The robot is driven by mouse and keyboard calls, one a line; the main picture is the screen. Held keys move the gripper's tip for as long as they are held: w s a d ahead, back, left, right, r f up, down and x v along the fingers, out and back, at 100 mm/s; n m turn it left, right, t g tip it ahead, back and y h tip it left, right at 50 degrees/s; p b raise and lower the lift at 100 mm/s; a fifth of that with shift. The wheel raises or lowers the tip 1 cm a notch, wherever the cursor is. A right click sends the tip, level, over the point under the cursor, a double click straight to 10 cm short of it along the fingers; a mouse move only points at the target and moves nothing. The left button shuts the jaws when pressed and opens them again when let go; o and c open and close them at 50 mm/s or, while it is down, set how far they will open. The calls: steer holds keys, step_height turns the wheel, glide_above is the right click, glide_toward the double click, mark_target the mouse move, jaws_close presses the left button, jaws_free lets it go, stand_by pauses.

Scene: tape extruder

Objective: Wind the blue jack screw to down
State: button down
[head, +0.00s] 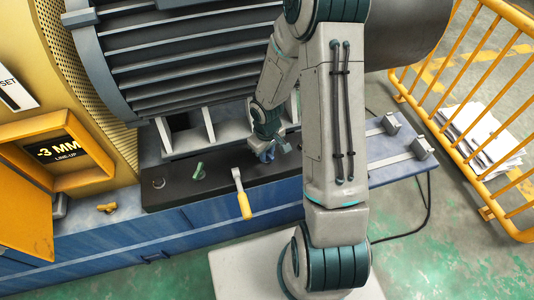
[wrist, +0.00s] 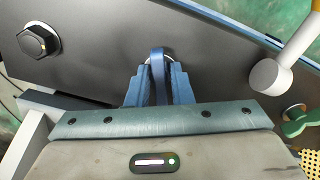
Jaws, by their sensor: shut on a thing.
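The blue jack screw (wrist: 158,75) shows in the wrist view as a narrow blue handle standing up from the dark plate. My gripper (wrist: 158,88) is shut on it, with one blue-grey finger on each side. In the head view my gripper (head: 266,153) is low over the dark plate, right of the yellow-handled lever, and the screw is mostly hidden behind it. The display (head: 58,150) on the yellow cabinet reads -3 MM, LINE-UP.
A lever with a yellow grip (head: 243,204) and a green knob (head: 198,171) stand left of my gripper. A hex bolt (wrist: 38,41) sits on the plate. The large ribbed motor (head: 180,60) rises behind. A yellow railing (head: 480,110) stands at the right.

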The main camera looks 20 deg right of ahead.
steer(key=n+p, duration=0.1)
steer(key=n, duration=0.2)
steer(key=shift+n, duration=0.3)
steer(key=n+p, duration=0.1)
steer(key=n, duration=0.1)
steer(key=shift+r+n, duration=0.15)
steer(key=shift+n, duration=0.15)
steer(key=shift+n+p, duration=0.4)
steer(key=shift+n, duration=0.6)
steer(key=n+p, duration=0.1)
steer(key=n, duration=0.2)
steer(key=shift+p, duration=0.4)
steer(key=c, duration=1.4)
jaws_free()
steer(key=shift+n, duration=0.5)
